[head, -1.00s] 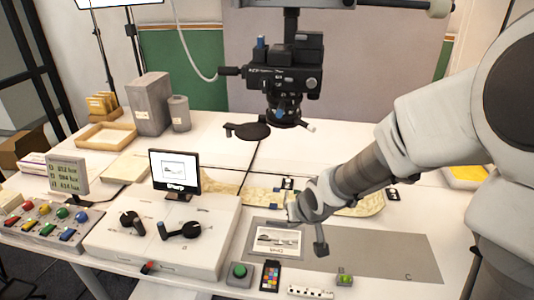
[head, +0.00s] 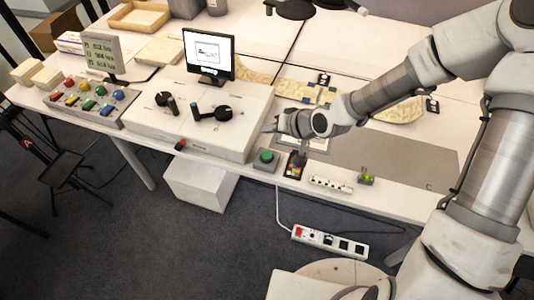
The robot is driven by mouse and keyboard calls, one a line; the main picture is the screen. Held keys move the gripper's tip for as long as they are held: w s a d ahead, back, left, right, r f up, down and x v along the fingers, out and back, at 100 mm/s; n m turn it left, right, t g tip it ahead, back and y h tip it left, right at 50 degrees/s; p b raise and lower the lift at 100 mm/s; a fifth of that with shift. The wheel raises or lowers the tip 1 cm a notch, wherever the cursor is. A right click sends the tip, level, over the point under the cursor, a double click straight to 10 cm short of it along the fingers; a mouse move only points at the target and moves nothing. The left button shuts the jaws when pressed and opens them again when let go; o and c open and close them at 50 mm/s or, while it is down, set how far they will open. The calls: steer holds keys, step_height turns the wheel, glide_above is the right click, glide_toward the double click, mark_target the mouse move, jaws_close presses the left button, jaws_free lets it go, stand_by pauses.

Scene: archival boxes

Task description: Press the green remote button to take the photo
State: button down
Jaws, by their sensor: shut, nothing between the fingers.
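The green remote button (head: 266,156) is a round green dome on a small grey box at the front edge of the table, left of the colour chart. My gripper (head: 271,128) is shut and empty. Its tips point left and appear just behind and above the button in the head view, apart from it. I cannot tell the exact height of the tips over the table. The monitor (head: 208,54) behind shows a small framed picture. My gripper and wrist hide most of the photographed print (head: 318,144).
A white console (head: 225,133) with black knobs stands to the left. A power strip (head: 330,241) lies on the floor.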

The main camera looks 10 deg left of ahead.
mark_target(269, 158)
steer(key=shift+f, duration=0.15)
step_height(269, 158, down, 8)
steer(key=b, duration=0.7)
steer(key=shift+f+b, duration=0.25)
steer(key=shift+b, duration=0.15)
steer(key=shift+f, duration=0.1)
stand_by(1.3)
steer(key=shift+f, duration=0.3)
steer(key=shift+f+b, duration=0.55)
steer(key=shift+b, duration=0.1)
stand_by(0.7)
steer(key=shift+r, duration=0.15)
steer(key=shift+r+p, duration=0.8)
steer(key=shift+p, duration=0.1)
